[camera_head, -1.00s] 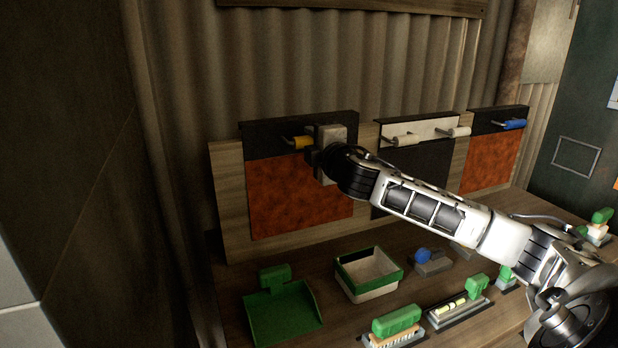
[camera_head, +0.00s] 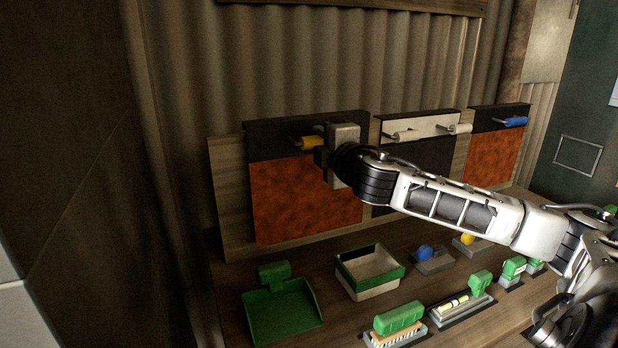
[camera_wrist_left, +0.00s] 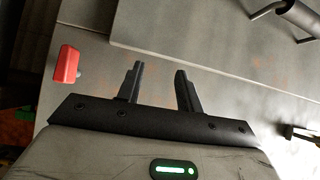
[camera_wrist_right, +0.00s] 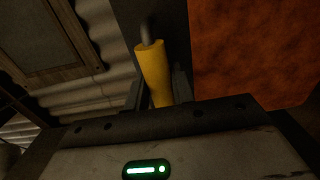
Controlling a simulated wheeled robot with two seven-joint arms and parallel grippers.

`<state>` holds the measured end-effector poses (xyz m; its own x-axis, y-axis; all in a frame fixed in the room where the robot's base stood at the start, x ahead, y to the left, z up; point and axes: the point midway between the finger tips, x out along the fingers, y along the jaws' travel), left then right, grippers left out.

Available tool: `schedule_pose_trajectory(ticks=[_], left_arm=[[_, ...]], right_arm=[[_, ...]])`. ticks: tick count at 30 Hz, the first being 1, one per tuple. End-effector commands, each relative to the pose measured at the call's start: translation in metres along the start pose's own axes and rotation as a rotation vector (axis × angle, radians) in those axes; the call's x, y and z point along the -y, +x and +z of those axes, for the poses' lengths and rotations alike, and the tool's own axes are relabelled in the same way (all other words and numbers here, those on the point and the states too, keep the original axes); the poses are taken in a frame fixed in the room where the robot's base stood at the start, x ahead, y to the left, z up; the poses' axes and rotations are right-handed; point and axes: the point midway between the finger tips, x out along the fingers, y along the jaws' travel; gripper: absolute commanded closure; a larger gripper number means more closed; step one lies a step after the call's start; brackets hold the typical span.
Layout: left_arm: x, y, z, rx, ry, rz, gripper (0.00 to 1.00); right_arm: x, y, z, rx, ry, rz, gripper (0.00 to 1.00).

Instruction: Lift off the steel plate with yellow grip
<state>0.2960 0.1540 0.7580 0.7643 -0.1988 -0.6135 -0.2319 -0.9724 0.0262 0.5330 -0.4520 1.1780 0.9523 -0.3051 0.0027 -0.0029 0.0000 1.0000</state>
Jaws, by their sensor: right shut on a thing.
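The steel plate (camera_head: 305,200), with a rusty orange face and a black top band, stands upright in front of the wooden backboard at the left end of the row. Its yellow grip (camera_head: 311,143) sticks out from the black band. My right gripper (camera_head: 321,153) is shut on the yellow grip, which also shows between its fingers in the right wrist view (camera_wrist_right: 153,75). The gripper and arm hide the plate's upper right part. My left gripper (camera_wrist_left: 160,78) shows only in the left wrist view, open and empty over a grey surface.
A second plate with white grips (camera_head: 408,136) and a rusty plate with a blue grip (camera_head: 515,121) stand to the right. Below lie a green dustpan (camera_head: 283,310), a green-rimmed box (camera_head: 368,273) and a green-handled brush (camera_head: 397,320). A red block (camera_wrist_left: 67,65) is beside my left gripper.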

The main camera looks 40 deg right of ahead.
Motion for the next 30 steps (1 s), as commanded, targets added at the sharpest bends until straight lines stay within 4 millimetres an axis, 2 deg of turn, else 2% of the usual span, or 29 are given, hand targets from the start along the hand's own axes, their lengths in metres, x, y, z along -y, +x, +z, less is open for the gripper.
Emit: schedule_pose_trajectory(ticks=[20,30], left_arm=[[0.001,0.025,0.028,-0.006,0.002,-0.001,0.64],[-0.001,0.021,0.023,-0.007,0.0,0.0,0.64]], right_arm=[[0.002,-0.035,-0.002,-0.005,-0.005,0.009,1.0],[0.0,-0.052,-0.004,-0.009,0.002,0.008,1.0]])
